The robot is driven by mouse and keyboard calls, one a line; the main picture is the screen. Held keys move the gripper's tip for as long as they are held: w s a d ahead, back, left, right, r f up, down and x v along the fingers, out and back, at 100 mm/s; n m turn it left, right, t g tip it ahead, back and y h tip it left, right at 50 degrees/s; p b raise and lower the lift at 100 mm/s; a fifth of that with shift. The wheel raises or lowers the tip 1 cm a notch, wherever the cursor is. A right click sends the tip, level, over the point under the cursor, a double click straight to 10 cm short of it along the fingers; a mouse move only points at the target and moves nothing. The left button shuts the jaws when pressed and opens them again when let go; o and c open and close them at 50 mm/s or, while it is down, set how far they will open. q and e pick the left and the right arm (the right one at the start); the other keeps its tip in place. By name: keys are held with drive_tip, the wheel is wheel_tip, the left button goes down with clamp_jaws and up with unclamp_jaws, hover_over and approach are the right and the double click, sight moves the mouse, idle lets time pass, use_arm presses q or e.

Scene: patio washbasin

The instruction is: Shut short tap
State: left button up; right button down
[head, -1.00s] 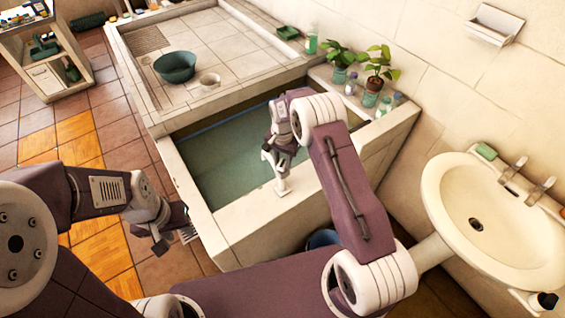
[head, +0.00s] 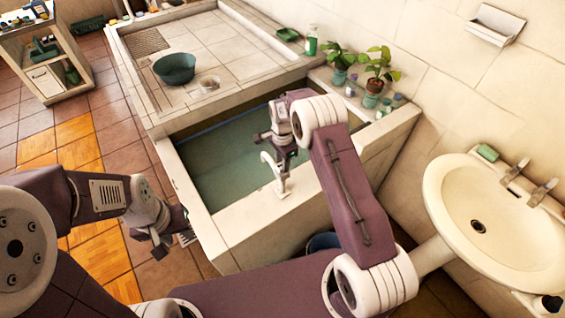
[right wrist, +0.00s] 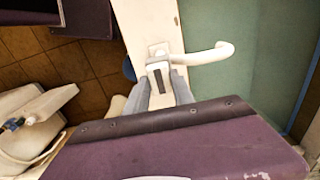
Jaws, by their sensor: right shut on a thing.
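The short white tap (head: 282,186) stands on the front rim of the water trough, with its spout curving over the water. In the right wrist view its white spout (right wrist: 205,54) points right, and its small lever handle (right wrist: 158,70) lies towards my fingers. My right gripper (right wrist: 162,86) is shut on this handle, one grey finger on each side. In the head view the right gripper (head: 284,163) is just above and behind the tap, partly hiding it. My left gripper (head: 172,240) hangs low at the left over the floor, away from the tap; its jaw opening is unclear.
The trough (head: 258,231) holds greenish water. A white washbasin (head: 450,205) with two taps stands at the right. Potted plants (head: 378,66) and small bottles line the trough's back ledge. A dark green bowl (head: 175,68) sits on the tiled slab behind.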

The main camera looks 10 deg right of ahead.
idle(0.4)
drive_tip(key=c, duration=1.1)
unclamp_jaws()
drive_tip(key=shift+r, duration=0.1)
wheel_tip(320, 180, up, 9)
drive_tip(key=shift+b, duration=0.8)
